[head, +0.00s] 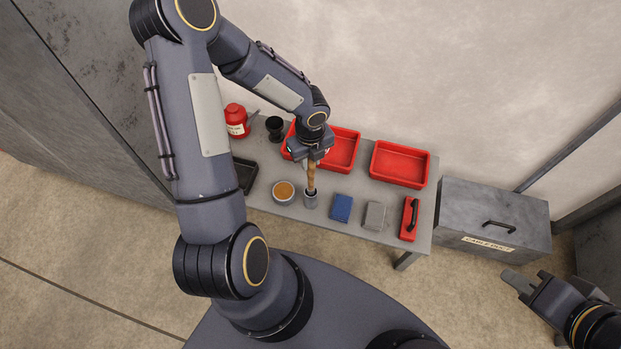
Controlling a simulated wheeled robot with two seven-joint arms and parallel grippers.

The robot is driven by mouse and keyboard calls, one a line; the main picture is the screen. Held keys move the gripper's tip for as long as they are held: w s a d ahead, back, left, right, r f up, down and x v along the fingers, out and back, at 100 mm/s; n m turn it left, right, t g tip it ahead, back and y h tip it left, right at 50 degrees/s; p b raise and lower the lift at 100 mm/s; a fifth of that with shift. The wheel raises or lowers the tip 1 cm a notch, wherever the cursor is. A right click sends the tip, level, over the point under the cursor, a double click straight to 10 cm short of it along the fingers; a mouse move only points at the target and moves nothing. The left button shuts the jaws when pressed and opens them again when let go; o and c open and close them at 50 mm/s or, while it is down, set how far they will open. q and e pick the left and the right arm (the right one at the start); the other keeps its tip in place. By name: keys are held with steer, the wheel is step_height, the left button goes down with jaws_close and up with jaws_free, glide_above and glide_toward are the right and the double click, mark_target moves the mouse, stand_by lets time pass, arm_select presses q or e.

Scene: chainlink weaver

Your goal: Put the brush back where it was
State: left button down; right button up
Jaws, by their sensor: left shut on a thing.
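The brush (311,176) has a tan wooden handle and stands nearly upright. My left gripper (312,156) is shut on the upper part of its handle. My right gripper (524,284) is at the lower right, away from the table. Its jaw opening is not clear from this angle.
A bowl of orange-brown stuff (284,191) is just left of the cup. A blue block (341,208), a grey block (374,216) and a red black-handled tool (409,218) lie to the right. Red trays (400,164) are behind. A grey chest (490,215) stands right of the table.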

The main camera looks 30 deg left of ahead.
mark_target(311, 177)
arm_select(q)
steer(key=shift+f+b, duration=0.75)
steer(key=shift+f, duration=1.85)
steer(key=c, duration=1.2)
jaws_free()
